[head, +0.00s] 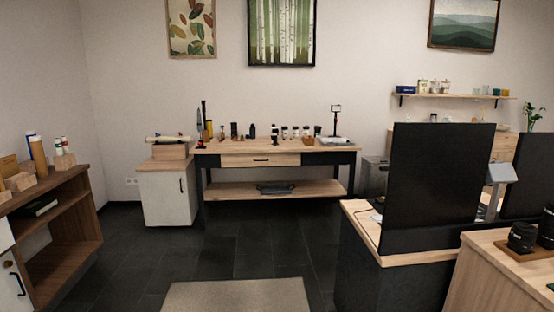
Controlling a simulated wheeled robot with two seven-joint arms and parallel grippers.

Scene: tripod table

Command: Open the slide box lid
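I cannot pick out a slide box or its lid for certain in the head view. A workbench (222,148) stands against the far wall, with several small bottles and tools along its top. A small stand with a screen-like top (335,112) is at the bench's right end, next to a pale flat object (335,141). A wooden block or box (170,152) sits on a white cabinet (167,196) left of the bench. Details at this distance are too small to tell. Neither of my grippers is in view.
Dark tiled floor (222,248) lies open before the bench, with a beige mat (235,296) nearest me. A wooden shelf unit (75,240) stands at left. A counter with a tall black panel (435,185) and another counter (510,275) block the right.

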